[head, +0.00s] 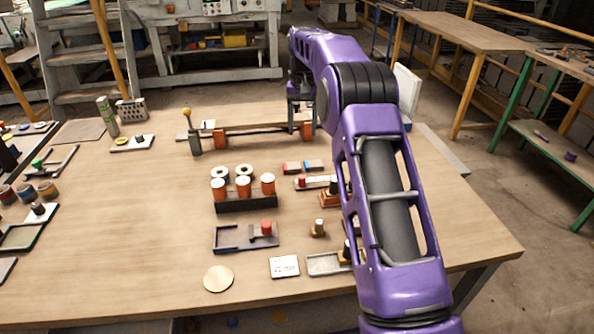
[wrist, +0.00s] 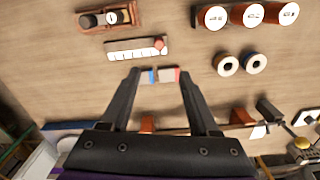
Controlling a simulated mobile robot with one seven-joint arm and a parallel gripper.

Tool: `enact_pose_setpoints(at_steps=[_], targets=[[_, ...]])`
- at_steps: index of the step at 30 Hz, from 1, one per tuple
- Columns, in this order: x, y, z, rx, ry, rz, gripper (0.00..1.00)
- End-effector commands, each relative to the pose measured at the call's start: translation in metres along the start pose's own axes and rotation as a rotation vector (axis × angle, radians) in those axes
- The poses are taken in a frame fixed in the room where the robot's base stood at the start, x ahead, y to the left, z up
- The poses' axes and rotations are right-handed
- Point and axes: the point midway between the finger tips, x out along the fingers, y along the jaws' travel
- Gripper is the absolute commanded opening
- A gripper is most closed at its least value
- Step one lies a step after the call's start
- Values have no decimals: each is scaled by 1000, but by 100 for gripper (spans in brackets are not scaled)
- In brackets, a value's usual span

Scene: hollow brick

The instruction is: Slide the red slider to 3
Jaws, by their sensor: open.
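The red slider knob (head: 300,182) sits at the left end of a pale scale strip (head: 315,184) in the head view, just left of my forearm. In the wrist view the red knob (wrist: 160,44) is at the right end of the white strip (wrist: 125,51), which has dark marks too small to read. My gripper (wrist: 158,73) is open and empty, with its fingers apart above the table. The strip lies beyond the fingertips in the wrist view. In the head view the gripper (head: 300,108) is at the back of the table, and its fingertips are hard to make out.
A small red and blue bar (head: 303,166) lies between the strip and my gripper. A long beam on supports (head: 262,127) spans the back. A dark tray (head: 230,238) with a red knob is in front.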

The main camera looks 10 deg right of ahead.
Motion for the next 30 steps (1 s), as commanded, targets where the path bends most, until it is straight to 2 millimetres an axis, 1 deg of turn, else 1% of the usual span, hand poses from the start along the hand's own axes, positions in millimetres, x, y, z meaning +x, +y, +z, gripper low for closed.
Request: enact_pose_setpoints(at_steps=[1,5,18,24,30], targets=[[9,0,1,0,-3,2,62],[33,1,1,0,-3,4,62],[128,2,0,-1,-1,6,62],[156,1,0,-1,1,5,62],[166,1,0,-1,3,5,62]])
